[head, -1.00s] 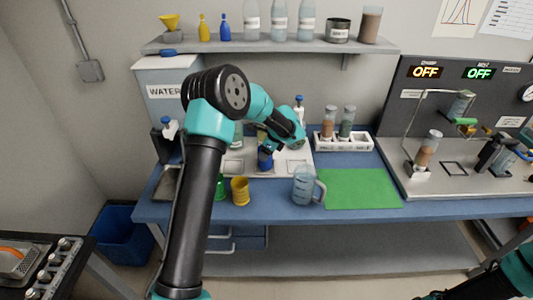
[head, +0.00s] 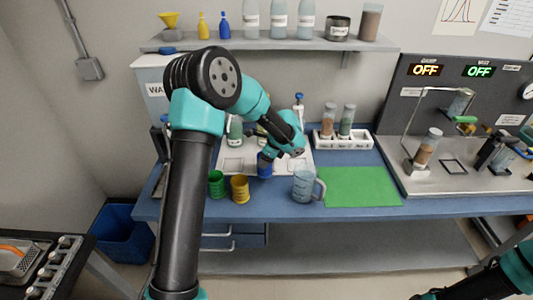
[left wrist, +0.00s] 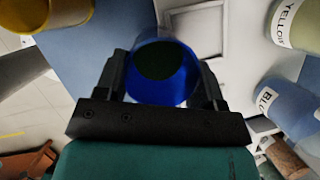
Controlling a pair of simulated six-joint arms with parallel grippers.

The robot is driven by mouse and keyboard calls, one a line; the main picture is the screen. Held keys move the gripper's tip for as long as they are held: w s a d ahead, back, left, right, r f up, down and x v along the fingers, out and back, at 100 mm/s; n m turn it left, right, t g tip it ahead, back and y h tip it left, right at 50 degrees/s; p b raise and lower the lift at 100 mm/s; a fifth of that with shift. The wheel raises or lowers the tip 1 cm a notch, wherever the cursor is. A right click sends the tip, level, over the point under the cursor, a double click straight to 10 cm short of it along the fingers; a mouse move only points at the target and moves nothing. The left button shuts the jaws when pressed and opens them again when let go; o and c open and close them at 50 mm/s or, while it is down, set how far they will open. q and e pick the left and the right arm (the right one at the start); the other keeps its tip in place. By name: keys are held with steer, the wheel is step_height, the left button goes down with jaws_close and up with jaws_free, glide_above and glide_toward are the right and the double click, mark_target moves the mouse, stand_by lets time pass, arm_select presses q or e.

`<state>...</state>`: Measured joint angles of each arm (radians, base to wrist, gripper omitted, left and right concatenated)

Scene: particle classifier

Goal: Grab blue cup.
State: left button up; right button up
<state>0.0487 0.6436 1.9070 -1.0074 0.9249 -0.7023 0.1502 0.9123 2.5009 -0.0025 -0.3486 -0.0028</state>
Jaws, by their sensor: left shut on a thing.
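The blue cup (head: 265,171) is small and sits at the front of the white board on the blue bench in the head view, partly hidden by my gripper. My left gripper (head: 266,160) reaches down onto it and is shut on it. In the left wrist view the blue cup (left wrist: 162,90) lies between the two black fingers, one on each side, with its dark opening toward the camera. I cannot tell whether the cup still touches the surface.
A yellow cup (head: 240,189) and a green cup (head: 216,184) stand left of the blue cup. A clear jug (head: 304,184) stands close on the right. A green mat (head: 362,188) is bare. A tube rack (head: 343,142) stands behind it.

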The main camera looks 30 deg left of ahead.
arm_select(q)
steer(key=s+d, duration=0.5)
steer(key=s, duration=0.4)
steer(key=shift+s+d, duration=0.3)
steer(key=shift+s, duration=0.05)
steer(key=shift+s, duration=0.1)
stand_by(0.6)
